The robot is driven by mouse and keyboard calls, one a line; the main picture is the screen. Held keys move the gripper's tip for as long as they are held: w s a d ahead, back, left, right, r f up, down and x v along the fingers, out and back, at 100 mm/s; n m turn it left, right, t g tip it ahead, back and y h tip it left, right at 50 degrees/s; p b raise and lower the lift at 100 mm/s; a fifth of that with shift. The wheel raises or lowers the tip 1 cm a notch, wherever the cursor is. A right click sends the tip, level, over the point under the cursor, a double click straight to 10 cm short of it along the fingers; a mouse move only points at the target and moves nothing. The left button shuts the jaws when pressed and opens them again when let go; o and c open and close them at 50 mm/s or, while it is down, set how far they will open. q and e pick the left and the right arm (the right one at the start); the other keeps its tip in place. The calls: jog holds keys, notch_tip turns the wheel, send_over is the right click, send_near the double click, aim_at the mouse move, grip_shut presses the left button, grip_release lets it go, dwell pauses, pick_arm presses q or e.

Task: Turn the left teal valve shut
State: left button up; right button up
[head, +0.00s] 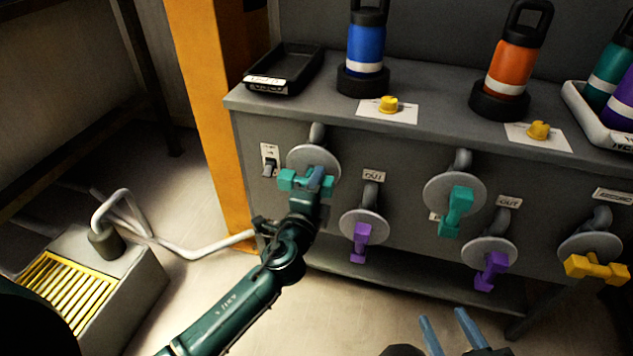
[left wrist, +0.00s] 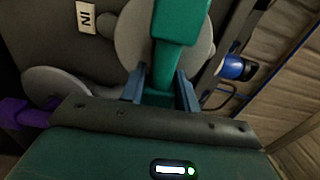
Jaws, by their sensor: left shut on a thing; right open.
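The left teal valve has a round grey disc (head: 302,158) on the cabinet front and a teal handle (head: 288,179) lying roughly level across it. In the left wrist view the teal handle (left wrist: 182,22) runs down between the two blue fingers. My left gripper (head: 318,182) is shut on this handle, one finger (left wrist: 160,88) on each side. Part of the handle is hidden behind the gripper in the head view. My right gripper (head: 449,330) is open and empty at the bottom edge, apart from the cabinet.
A second teal valve (head: 455,212) hangs its handle downward. Purple valves (head: 361,241) (head: 491,272) sit lower, and a yellow valve (head: 597,268) is at the right. Bottles (head: 366,45) (head: 513,60) stand on top. An orange post (head: 212,110) is at left.

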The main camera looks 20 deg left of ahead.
pick_arm(q)
jog(key=shift+s+d+f, duration=0.1)
jog(key=shift+d+f, duration=0.15)
jog(key=shift+f, duration=0.05)
jog(key=o, duration=0.6)
jog(key=shift+o, duration=0.7)
jog(key=shift+r, duration=0.1)
jog(key=shift+a, duration=0.1)
jog(key=s, duration=1.3)
jog(key=shift+a, duration=0.25)
